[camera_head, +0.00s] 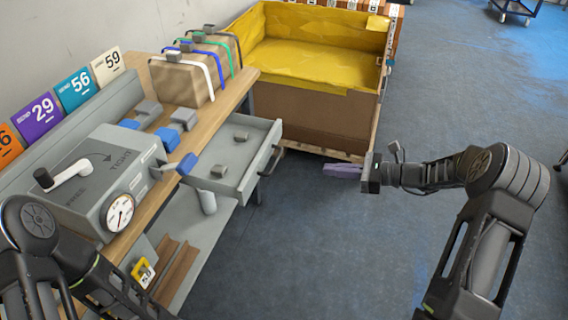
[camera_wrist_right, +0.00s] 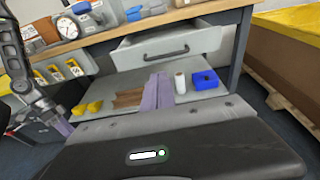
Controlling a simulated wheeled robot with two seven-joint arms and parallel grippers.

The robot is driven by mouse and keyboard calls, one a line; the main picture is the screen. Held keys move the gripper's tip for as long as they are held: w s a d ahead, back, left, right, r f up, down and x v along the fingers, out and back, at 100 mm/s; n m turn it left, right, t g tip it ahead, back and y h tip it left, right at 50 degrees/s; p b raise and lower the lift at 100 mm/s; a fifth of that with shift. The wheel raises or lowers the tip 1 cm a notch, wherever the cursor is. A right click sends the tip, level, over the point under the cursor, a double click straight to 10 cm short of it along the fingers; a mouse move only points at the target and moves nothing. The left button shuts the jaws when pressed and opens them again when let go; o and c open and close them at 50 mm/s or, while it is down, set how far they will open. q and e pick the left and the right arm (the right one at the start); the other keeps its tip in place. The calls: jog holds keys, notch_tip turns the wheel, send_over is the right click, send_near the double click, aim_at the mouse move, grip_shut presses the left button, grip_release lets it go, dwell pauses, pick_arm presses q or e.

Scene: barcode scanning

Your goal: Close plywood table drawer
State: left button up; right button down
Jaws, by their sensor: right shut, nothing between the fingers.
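The plywood table (camera_head: 150,220) has its grey drawer (camera_head: 205,160) pulled out, with small grey blocks inside. Its dark handle (camera_head: 271,160) faces right toward open floor. The drawer front also shows in the right wrist view (camera_wrist_right: 140,50), with its handle (camera_wrist_right: 166,53) ahead of the fingers. My right gripper (camera_head: 341,171) is shut and empty, apart from the handle and to its right. Its purple fingers (camera_wrist_right: 157,92) appear together in the wrist view. My left arm is at lower left; a purple fingertip of my left gripper (camera_wrist_right: 62,125) seems to show in the wrist view, its opening unclear.
A brown crate with yellow lining (camera_head: 312,110) stands on a pallet behind the drawer. A lower shelf (camera_wrist_right: 130,85) holds a blue bin (camera_wrist_right: 205,79). Floor right of the drawer is clear.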

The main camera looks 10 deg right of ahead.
aim_at(228, 158)
jog(key=shift+a, duration=0.1)
jog(key=p+x, duration=0.1)
jog(key=x, duration=1.3)
jog(key=shift+b+x, duration=0.35)
jog(key=shift+x, duration=0.4)
jog(key=r+b+x, duration=0.1)
jog(key=x, duration=0.4)
jog(key=r+b+x, duration=0.1)
jog(key=b+x, duration=0.1)
jog(key=x, duration=0.3)
jog(key=r+b+x, duration=0.1)
jog(key=b+x, duration=0.1)
jog(key=x, duration=0.3)
jog(key=shift+w+a+r, duration=0.1)
jog(key=shift+w+a, duration=0.35)
jog(key=shift+a, duration=0.15)
jog(key=shift+w+a+b, duration=0.15)
jog(key=shift+a+b, duration=0.1)
jog(key=shift+b, duration=0.05)
jog(key=shift+r, duration=0.3)
jog(key=shift+a+r, duration=0.1)
